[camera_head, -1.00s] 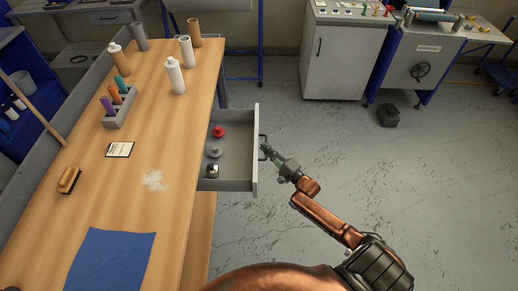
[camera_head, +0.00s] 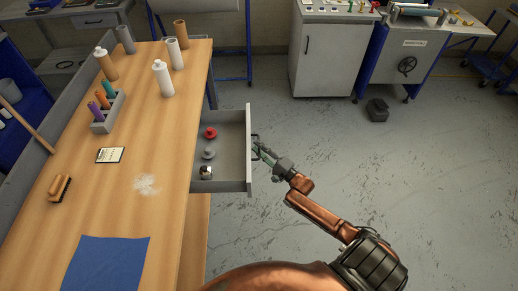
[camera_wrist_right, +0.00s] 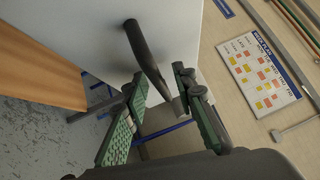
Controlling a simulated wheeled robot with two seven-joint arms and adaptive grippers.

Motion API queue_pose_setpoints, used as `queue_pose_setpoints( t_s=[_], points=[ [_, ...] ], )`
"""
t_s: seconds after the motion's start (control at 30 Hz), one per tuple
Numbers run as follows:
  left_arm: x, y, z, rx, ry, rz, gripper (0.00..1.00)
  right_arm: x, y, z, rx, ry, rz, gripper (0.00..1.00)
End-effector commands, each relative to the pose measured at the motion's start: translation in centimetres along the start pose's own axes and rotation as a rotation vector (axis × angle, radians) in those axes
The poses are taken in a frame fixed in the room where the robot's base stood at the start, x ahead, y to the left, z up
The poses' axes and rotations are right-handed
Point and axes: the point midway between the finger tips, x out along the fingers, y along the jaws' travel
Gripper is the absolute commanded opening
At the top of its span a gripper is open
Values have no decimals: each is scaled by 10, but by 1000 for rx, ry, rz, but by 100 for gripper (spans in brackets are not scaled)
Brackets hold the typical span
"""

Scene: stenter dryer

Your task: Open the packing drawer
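The packing drawer (camera_head: 248,165) is pulled well out from the right side of the wooden table. It holds a red knob-like piece (camera_head: 210,133), a grey one (camera_head: 208,153) and a small shiny one (camera_head: 206,172). Its dark bar handle (camera_head: 255,141) is on the front panel, and it also shows in the right wrist view (camera_wrist_right: 145,55). My right gripper (camera_head: 261,147) is at the handle. In the right wrist view its green-padded fingers (camera_wrist_right: 165,112) stand apart, with the handle's near end reaching between them. I cannot tell if they touch it. My left gripper is out of view.
The wooden table (camera_head: 120,210) carries bottles, cones, a grey holder (camera_head: 108,115), a brush (camera_head: 60,188) and a blue cloth (camera_head: 105,265). The floor right of the drawer is clear.

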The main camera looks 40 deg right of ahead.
Motion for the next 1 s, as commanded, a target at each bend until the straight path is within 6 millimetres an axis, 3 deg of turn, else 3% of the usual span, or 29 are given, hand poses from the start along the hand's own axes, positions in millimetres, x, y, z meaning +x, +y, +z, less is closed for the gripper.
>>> queue_pose_setpoints(
  t_s=[0.17,0.6,0.8,1.0],
  points=[
    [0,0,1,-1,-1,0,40,-16,1,-1,0,1,2,25],
    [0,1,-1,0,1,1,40,-101,1,-1,-1,1,3,25],
    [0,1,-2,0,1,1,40,-118,0,0,-1,0,1,25],
    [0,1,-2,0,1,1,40,-120,0,0,0,1,1,25]
  ],
)
